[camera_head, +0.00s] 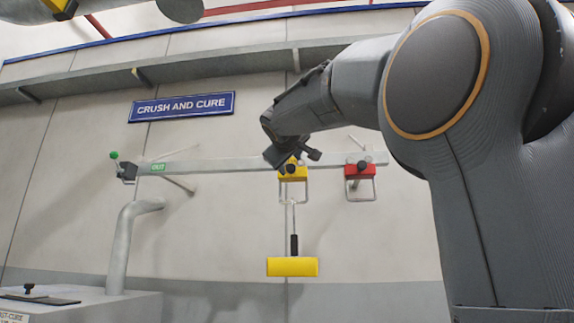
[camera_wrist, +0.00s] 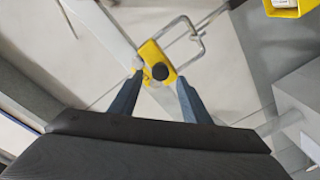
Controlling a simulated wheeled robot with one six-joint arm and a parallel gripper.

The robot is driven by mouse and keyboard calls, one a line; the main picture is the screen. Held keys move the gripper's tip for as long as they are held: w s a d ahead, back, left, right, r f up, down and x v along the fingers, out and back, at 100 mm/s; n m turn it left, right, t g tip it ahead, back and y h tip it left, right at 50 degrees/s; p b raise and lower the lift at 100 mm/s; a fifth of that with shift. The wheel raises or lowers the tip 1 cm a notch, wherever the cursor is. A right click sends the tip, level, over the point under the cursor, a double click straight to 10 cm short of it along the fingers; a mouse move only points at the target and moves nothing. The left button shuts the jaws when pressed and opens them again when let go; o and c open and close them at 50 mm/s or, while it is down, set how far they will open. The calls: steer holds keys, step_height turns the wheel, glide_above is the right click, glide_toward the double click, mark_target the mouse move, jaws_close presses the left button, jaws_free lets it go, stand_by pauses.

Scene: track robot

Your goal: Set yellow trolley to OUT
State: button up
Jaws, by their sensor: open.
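The yellow trolley (camera_head: 293,177) hangs on a horizontal grey rail (camera_head: 225,165) on the wall. It has a dark round knob, a wire loop below, and a hook carrying a black-handled yellow bar (camera_head: 292,267). The green OUT label (camera_head: 158,167) is on the rail's left part, away from the trolley. My gripper (camera_head: 292,158) is at the trolley, partly covering its top. In the wrist view my gripper (camera_wrist: 160,88) has its two blue-grey fingers apart, one on each side of the yellow trolley (camera_wrist: 152,55) near its knob (camera_wrist: 160,72). I cannot tell whether they touch it.
A red trolley (camera_head: 360,171) hangs on the rail to the right. A green-knobbed dark fitting (camera_head: 124,170) is at the rail's left end. A blue CRUSH AND CURE sign (camera_head: 182,106) is above. The rail between the yellow trolley and the OUT label looks clear.

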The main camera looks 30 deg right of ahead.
mark_target(290, 167)
steer(key=shift+p+x, duration=0.55)
steer(key=shift+x, duration=1.25)
jaws_close()
